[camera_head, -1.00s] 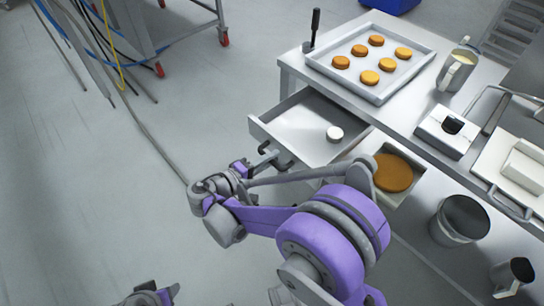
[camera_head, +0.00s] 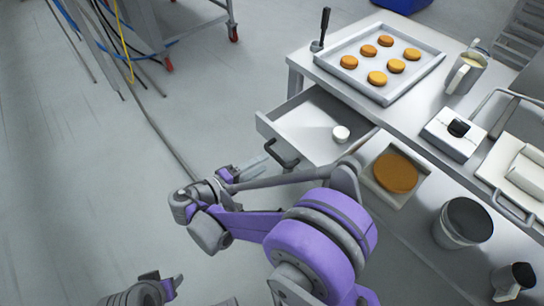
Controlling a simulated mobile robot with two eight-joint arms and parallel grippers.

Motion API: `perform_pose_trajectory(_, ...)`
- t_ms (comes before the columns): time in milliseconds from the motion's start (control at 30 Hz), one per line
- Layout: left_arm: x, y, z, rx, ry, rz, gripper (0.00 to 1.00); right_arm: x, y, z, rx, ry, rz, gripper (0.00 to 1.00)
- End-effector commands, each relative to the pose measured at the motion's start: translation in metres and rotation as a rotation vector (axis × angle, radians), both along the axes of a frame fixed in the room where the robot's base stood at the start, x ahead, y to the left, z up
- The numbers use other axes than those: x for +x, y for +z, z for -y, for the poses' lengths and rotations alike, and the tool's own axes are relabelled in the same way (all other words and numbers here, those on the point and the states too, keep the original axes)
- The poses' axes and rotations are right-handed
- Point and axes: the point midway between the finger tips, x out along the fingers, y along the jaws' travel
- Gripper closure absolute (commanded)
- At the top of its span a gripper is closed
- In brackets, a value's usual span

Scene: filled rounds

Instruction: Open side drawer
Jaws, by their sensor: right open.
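The side drawer (camera_head: 300,128) under the steel table stands pulled out, with its dark bar handle (camera_head: 280,156) on the front panel. My right forearm passes in front of the drawer's lower side. Part of my left arm, with what looks like its gripper (camera_head: 172,287), shows at the bottom left; its jaws are not clear.
On the table (camera_head: 420,115) are a tray (camera_head: 395,93) of several orange-brown rounds, a jug (camera_head: 464,74) and a scale-like box (camera_head: 453,135). A bin with a brown round (camera_head: 396,172) and a grey bucket (camera_head: 463,222) sit lower right.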

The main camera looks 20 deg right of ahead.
Motion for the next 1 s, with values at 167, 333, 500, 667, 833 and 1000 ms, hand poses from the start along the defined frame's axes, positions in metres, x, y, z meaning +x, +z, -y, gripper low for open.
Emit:
perform_pose_trajectory(167, -0.001, 0.007, 0.000, 0.000, 0.000, 0.002, 0.47, -0.011, 0.007, -0.028, 0.000, 0.002, 0.000, 0.51)
perform_pose_trajectory(333, -0.001, 0.008, 0.000, 0.000, 0.000, 0.003, 0.47, -0.016, 0.009, -0.039, 0.000, 0.001, 0.000, 0.51)
perform_pose_trajectory(500, -0.001, 0.008, 0.000, 0.000, 0.000, 0.003, 0.47, -0.017, 0.009, -0.040, 0.000, -0.001, 0.001, 0.51)
perform_pose_trajectory(667, -0.001, 0.008, 0.000, 0.000, 0.000, 0.003, 0.47, -0.016, 0.009, -0.039, 0.000, -0.001, 0.001, 0.51)
perform_pose_trajectory(833, -0.001, 0.008, 0.000, 0.000, 0.000, 0.003, 0.47, -0.016, 0.009, -0.039, 0.000, -0.001, 0.001, 0.51)
perform_pose_trajectory(1000, -0.001, 0.008, 0.000, 0.000, 0.000, 0.003, 0.47, -0.016, 0.009, -0.039, 0.000, -0.001, 0.001, 0.51)
